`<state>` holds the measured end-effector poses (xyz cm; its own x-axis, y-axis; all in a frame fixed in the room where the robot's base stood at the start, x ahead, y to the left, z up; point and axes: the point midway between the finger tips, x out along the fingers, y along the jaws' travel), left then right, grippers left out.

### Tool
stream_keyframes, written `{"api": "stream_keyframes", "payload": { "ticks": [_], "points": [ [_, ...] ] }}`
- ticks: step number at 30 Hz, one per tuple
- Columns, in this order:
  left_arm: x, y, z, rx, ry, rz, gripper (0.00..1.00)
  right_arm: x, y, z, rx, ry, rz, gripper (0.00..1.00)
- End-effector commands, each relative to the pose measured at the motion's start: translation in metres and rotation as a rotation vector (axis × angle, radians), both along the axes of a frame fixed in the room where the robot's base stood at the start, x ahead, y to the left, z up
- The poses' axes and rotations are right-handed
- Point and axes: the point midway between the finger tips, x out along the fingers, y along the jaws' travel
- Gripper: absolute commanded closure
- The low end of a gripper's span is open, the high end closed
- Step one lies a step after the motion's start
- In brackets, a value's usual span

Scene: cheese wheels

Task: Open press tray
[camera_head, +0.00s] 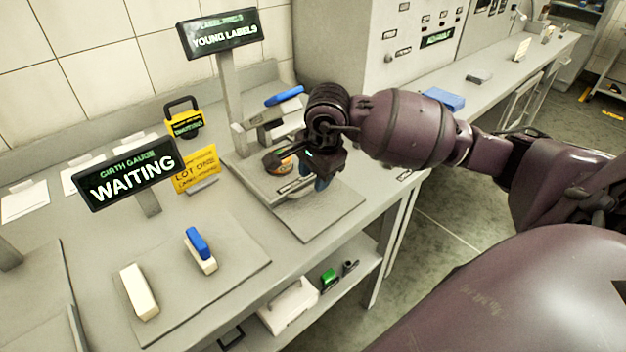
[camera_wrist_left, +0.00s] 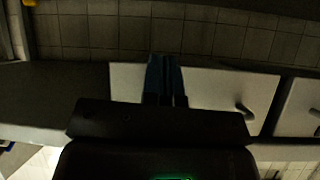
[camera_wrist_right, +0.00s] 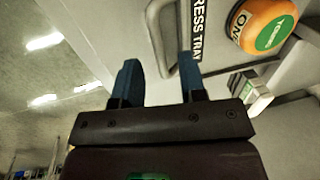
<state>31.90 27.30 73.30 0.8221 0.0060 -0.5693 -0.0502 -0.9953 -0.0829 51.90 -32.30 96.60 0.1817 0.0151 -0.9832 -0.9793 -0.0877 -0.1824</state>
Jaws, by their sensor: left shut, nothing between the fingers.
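The label press stands on the bench under the sign "YOUNG LABELS" (camera_head: 220,36). Its low tray handle (camera_head: 295,187) shows in front of the press, partly behind my right gripper (camera_head: 322,182). In the right wrist view, the label "PRESS TRAY" (camera_wrist_right: 199,32) sits beside a grey bar handle (camera_wrist_right: 155,35). My right gripper (camera_wrist_right: 160,75) is open, with blue fingertips apart and the handle appearing between or just beyond them; contact cannot be told. An orange button with a green top (camera_wrist_right: 268,30) sits to the right. My left gripper (camera_wrist_left: 166,80) is shut and empty.
A "WAITING" girth gauge sign (camera_head: 130,175), a blue-and-white block (camera_head: 200,250) and a white block (camera_head: 138,292) are to the left. A yellow lot card (camera_head: 196,170) stands behind. Drawer fronts (camera_wrist_left: 215,92) show beyond my left gripper. The front bench corner is fairly clear.

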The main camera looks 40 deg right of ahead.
Motion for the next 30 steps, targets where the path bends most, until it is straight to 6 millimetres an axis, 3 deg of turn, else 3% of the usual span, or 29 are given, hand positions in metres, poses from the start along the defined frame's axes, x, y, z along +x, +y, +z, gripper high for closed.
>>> {"api": "stream_keyframes", "payload": {
  "ticks": [6, 16, 24, 30],
  "points": [
    [0.001, 0.0, -0.002, 0.001, 0.001, -0.002, 1.0, 0.003, 0.0, -0.018, 0.001, 0.001, 0.0, 0.62],
    [0.001, 0.0, -0.001, 0.002, 0.001, -0.002, 1.0, 0.004, 0.001, -0.02, 0.001, 0.0, 0.0, 0.62],
    [0.001, 0.0, -0.001, 0.002, 0.0, -0.003, 1.0, 0.004, 0.0, -0.02, 0.001, 0.0, 0.0, 1.0],
    [0.001, 0.0, -0.001, 0.002, 0.0, -0.003, 1.0, 0.004, 0.0, -0.019, 0.001, 0.0, 0.0, 1.0]
  ]
}}
